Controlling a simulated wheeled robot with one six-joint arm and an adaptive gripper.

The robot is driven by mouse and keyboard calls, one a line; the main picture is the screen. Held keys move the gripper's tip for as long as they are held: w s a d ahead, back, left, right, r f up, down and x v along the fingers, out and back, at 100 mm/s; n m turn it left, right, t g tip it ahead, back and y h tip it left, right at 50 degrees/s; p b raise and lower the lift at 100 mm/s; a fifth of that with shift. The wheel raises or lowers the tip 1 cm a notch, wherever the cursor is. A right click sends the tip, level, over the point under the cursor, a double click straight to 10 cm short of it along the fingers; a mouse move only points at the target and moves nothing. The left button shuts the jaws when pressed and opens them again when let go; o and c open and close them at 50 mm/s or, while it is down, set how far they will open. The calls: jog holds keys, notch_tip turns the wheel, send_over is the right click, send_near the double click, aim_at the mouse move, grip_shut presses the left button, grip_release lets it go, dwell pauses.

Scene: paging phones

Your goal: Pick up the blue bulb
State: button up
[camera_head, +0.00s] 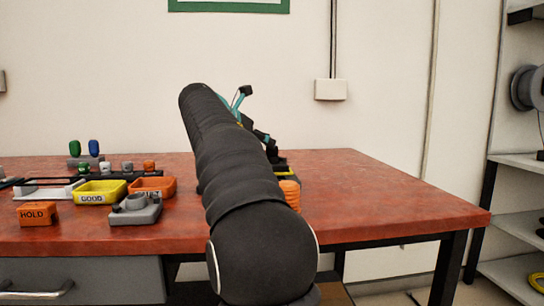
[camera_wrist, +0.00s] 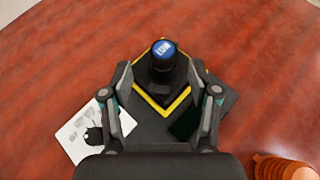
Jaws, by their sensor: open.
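My gripper (camera_wrist: 160,78) is open in the wrist view, pointing down at the table. Between and just beyond its fingers stands a black knob-like piece with a blue, white-lettered top (camera_wrist: 163,49). It sits on a dark base with a yellow border (camera_wrist: 184,101). I cannot tell whether the fingers touch it. In the head view my arm hides most of this spot.
A yellow GOOD tray (camera_head: 100,198), an orange tray (camera_head: 153,184), a grey holder (camera_head: 135,211) and an orange HOLD block (camera_head: 37,214) stand on the left. A white card (camera_wrist: 88,132) and an orange ribbed piece (camera_wrist: 284,170) flank my gripper. The table's right part is clear.

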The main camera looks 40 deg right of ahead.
aim_at(269, 149)
jog(key=x, duration=0.2)
jog(key=b+x, duration=0.1)
jog(key=x, duration=0.1)
jog(key=shift+s+d+f, duration=0.1)
jog(key=shift+s+f, duration=0.1)
jog(key=shift+f, duration=0.05)
jog(key=shift+w+d+f, duration=0.1)
jog(key=shift+d, duration=0.2)
jog(key=c, duration=1.1)
